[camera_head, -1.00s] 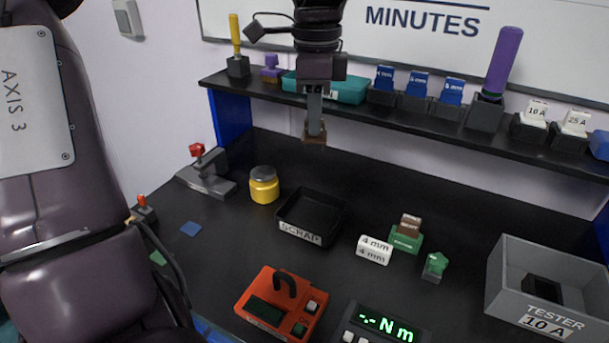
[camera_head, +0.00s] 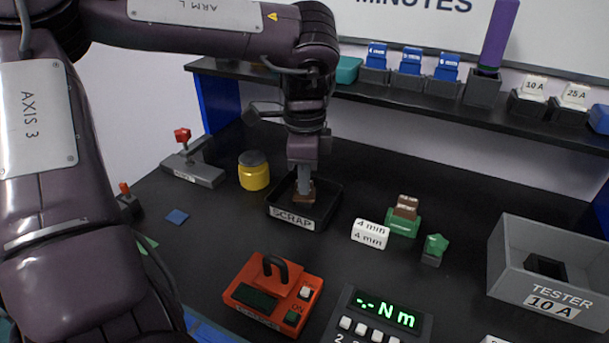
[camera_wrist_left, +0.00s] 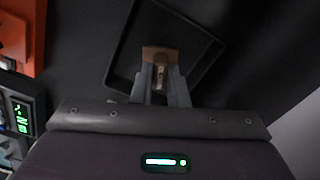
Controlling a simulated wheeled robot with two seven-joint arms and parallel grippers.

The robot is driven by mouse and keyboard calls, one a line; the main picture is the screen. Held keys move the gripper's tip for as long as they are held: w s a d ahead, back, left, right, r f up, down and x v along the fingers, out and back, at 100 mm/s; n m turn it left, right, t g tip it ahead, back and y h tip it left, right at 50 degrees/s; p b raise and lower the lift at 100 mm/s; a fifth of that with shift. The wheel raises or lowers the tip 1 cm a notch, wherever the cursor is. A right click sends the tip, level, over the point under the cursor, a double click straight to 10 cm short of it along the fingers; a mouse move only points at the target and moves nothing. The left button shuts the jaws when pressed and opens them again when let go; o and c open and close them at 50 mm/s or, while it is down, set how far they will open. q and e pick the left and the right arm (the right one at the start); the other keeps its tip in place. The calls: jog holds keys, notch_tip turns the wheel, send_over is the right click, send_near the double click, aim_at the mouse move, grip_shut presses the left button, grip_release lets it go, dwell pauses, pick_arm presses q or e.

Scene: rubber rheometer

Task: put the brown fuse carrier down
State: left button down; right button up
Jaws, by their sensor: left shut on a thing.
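My left gripper (camera_head: 304,188) points straight down over the black scrap tray (camera_head: 330,212) and is shut on the brown fuse carrier (camera_head: 302,197). The carrier sits low within the tray's outline, behind its labelled front wall. I cannot tell whether it touches the tray floor. In the left wrist view the brown carrier (camera_wrist_left: 161,54) shows between the fingertips (camera_wrist_left: 161,76), with the tray rim (camera_wrist_left: 196,22) around it. My right gripper is not in view.
A yellow jar (camera_head: 254,174) stands just left of the tray. To its right are a white 4 mm block (camera_head: 370,234) and a green base (camera_head: 403,225) with a brown piece (camera_head: 406,206). An orange device (camera_head: 272,292) stands in front. The grey tester box (camera_head: 552,270) is at right.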

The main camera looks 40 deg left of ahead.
pick_arm(q)
jog(key=shift+f, duration=0.15)
jog(key=c, duration=1.4)
grip_release()
jog(key=shift+c, duration=0.2)
notch_tip(320, 180, up, 12)
jog(key=shift+r+p, duration=0.2)
jog(key=shift+p, duration=0.1)
